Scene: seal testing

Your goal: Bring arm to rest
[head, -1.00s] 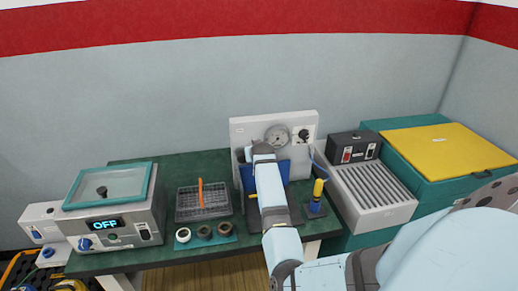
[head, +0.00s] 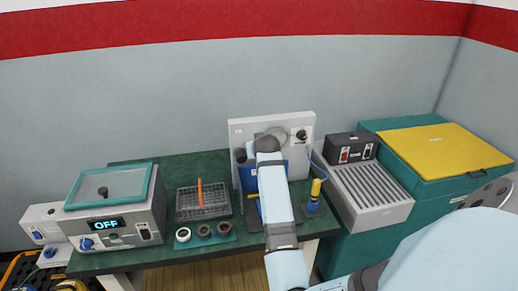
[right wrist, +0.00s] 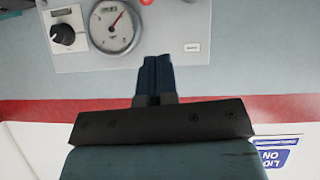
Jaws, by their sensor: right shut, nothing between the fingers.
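My right arm (head: 274,195) reaches up the middle of the head view, in front of the white gauge panel at the back of the green bench. In that view its gripper is hidden behind the arm. In the right wrist view my right gripper (right wrist: 157,72) shows two dark fingers pressed together, with nothing between them. The fingers point toward the gauge panel (right wrist: 190,55), and its dial gauge (right wrist: 115,27) and black knob (right wrist: 66,36) show beyond them. My left gripper is not in view.
A bench device reading OFF (head: 115,225) stands at left. A wire basket (head: 202,212) with an orange stick and several rings on a teal mat (head: 228,238) lie left of my arm. A yellow-and-blue tool (head: 314,195) and a grooved grey unit (head: 370,195) stand at right.

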